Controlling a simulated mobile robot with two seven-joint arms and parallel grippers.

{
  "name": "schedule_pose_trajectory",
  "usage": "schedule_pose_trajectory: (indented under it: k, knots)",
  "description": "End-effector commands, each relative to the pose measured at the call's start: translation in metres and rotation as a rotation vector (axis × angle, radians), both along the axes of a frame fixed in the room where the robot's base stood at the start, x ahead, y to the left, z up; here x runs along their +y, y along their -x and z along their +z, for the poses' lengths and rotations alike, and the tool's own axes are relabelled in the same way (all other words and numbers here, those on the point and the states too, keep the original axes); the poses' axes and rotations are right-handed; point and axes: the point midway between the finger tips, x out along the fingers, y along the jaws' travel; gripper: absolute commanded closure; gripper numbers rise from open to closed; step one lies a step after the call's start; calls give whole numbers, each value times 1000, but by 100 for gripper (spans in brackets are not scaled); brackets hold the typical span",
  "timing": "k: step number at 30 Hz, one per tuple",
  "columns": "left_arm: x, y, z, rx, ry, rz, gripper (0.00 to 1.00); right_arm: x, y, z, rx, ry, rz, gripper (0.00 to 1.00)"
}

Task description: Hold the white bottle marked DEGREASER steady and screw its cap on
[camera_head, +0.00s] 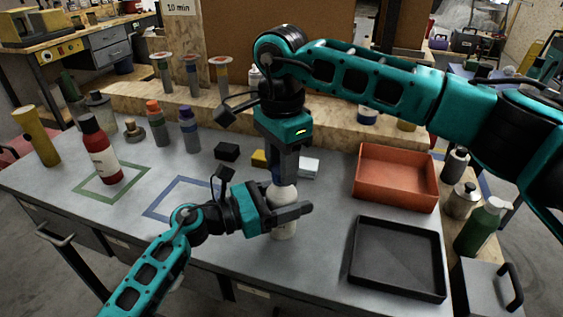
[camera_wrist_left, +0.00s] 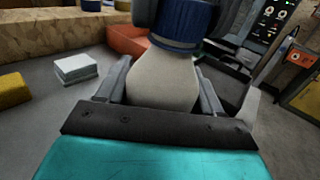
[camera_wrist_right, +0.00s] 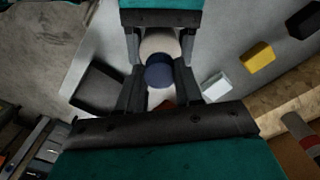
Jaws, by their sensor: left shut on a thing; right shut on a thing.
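The white bottle (camera_head: 284,226) stands upright on the grey table, and its marking is not readable from here. My left gripper (camera_head: 292,212) is shut around its body from the left; the body also shows between the fingers in the left wrist view (camera_wrist_left: 163,82). The dark blue cap (camera_wrist_right: 159,71) is at the bottle's top, seen from above in the right wrist view. My right gripper (camera_head: 283,172) points down from above and is shut on the cap. In the left wrist view the cap (camera_wrist_left: 184,22) sits at the bottle's neck; whether it is tight cannot be told.
An orange tray (camera_head: 396,203) and a black tray (camera_head: 352,262) lie to the right. Black, yellow (camera_head: 259,158) and white (camera_head: 309,168) blocks lie behind the bottle. A red bottle (camera_head: 101,160) stands at the left in a green outline, and a blue outline (camera_head: 150,212) is left of my gripper.

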Motion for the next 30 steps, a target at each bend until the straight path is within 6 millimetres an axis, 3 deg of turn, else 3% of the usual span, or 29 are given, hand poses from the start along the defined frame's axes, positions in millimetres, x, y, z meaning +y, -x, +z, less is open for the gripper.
schedule_pose_trajectory:
  k: [18,21,25,26,30]
  knots:
    - [0,0,-1,1,-2,1,100,0,0,-1,1,-3,-1179,100]
    - [0,0,-1,2,-1,1,100,0,0,-1,1,-3,-1300,100]
    - [0,0,-1,2,-1,2,100,0,0,-1,1,-3,-1291,100]
    - [0,0,-1,2,-1,2,100,0,0,-1,1,-3,-1291,63]
    - [0,0,-1,1,-2,2,100,0,0,-1,1,-3,-1290,50]
